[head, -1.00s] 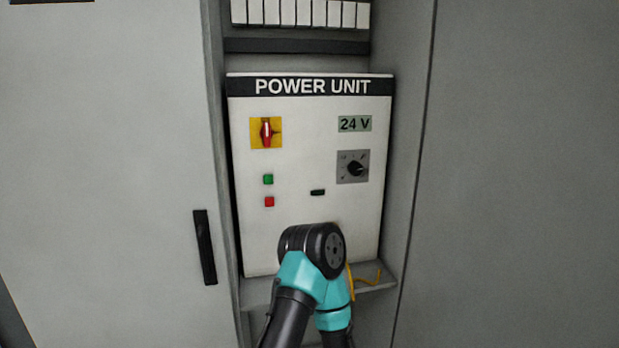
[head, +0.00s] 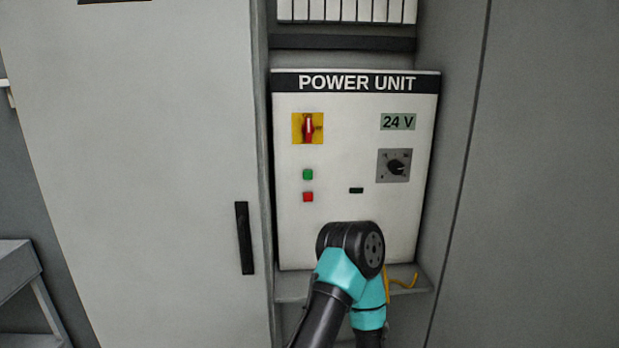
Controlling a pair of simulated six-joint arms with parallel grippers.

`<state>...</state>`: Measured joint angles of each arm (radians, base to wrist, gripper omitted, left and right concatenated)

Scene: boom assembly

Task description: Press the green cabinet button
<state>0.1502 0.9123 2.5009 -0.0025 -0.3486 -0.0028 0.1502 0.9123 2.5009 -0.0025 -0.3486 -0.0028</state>
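The green button (head: 308,174) is a small square on the white power unit panel (head: 345,225), left of the middle. A red button (head: 308,197) sits just below it. Part of one of my arms, black and teal, rises from the bottom in front of the panel's lower part, below and to the right of the buttons. Neither gripper shows in the head view. Nothing covers the green button.
The panel carries a red and yellow rotary switch (head: 308,128), a 24 V display (head: 398,122) and a black knob (head: 394,166). A cabinet door with a black handle (head: 244,238) stands at left. Grey shelving (head: 20,270) stands far left.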

